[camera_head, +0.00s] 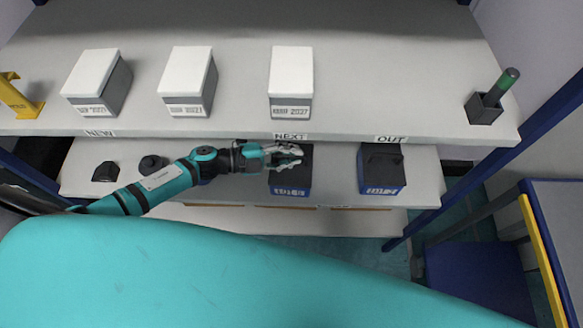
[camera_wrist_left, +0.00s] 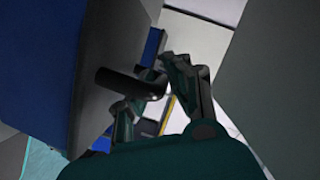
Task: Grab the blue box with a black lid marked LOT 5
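A blue box with a black lid (camera_head: 291,189) stands on the lower shelf under the NEXT sign. Its white lettering is too small to read surely. A second blue box with a black lid (camera_head: 382,174) stands to its right under the OUT sign, its lettering also unclear. My left gripper (camera_head: 298,155) is over the lid of the NEXT box, fingers apart, hiding part of the lid. In the left wrist view a dark lid with a black handle (camera_wrist_left: 130,84) is close beside the fingers (camera_wrist_left: 158,82); I cannot tell whether they touch it. My right gripper is not in view.
The upper shelf (camera_head: 240,120) overhangs the lower shelf behind my gripper. It carries several white-lidded grey boxes (camera_head: 291,83), a yellow stand (camera_head: 18,100) and a green-handled tool in a dark holder (camera_head: 485,108). Small black objects (camera_head: 106,171) sit at the lower shelf's left.

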